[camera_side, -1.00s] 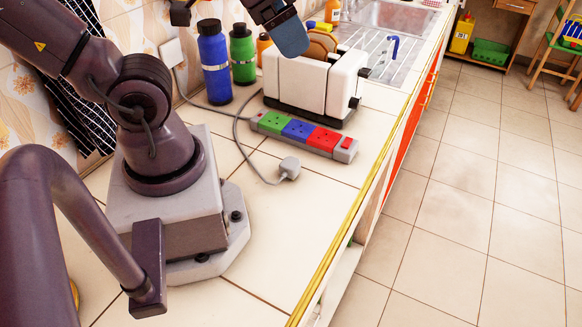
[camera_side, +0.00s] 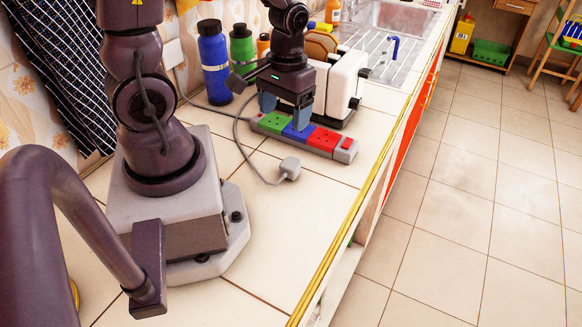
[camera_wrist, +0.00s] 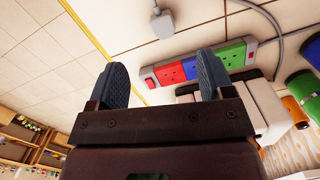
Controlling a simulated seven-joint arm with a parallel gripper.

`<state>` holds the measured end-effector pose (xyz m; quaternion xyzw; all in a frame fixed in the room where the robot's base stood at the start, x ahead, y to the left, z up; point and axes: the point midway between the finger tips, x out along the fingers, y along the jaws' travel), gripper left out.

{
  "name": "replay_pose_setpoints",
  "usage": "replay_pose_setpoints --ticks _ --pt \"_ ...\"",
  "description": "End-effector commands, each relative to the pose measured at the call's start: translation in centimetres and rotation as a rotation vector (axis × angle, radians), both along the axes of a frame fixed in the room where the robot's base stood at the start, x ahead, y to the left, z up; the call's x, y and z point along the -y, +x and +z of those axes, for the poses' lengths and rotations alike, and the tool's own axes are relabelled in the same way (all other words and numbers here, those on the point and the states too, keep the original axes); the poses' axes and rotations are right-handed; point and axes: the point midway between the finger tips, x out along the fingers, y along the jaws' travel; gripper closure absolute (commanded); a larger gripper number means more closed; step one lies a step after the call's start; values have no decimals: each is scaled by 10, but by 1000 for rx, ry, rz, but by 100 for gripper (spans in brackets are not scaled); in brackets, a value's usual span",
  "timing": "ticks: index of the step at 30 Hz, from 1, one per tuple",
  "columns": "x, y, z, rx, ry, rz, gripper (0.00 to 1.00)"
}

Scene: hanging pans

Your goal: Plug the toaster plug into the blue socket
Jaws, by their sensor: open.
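The toaster plug (camera_side: 290,168) is a grey-white plug on a grey cord, lying loose on the counter in front of the power strip. It also shows at the top of the wrist view (camera_wrist: 163,22). The power strip (camera_side: 343,150) has green, blue and red sockets; the blue socket (camera_side: 297,130) is in the middle and shows in the wrist view (camera_wrist: 204,63). The white toaster (camera_side: 342,85) stands behind the strip, partly hidden by my arm. My gripper (camera_side: 287,115) is open and empty, fingers pointing down over the strip near the blue socket. The plug lies apart from it.
A blue bottle (camera_side: 214,65) and a green bottle (camera_side: 242,52) stand behind left of the strip. A wall socket (camera_side: 171,53) has a cord running to the strip. The counter left of and in front of the plug is clear. The counter edge (camera_side: 340,235) lies to the right.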

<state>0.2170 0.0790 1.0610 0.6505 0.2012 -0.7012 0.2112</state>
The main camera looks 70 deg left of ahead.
Motion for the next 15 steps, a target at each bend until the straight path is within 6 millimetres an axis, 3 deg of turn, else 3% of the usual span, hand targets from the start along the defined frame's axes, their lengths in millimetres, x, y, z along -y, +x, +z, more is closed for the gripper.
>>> replay_pose_setpoints --ticks 5,15 --pt "-11 3 -26 3 19 132 26" --pt "-15 13 -24 62 41 196 26"
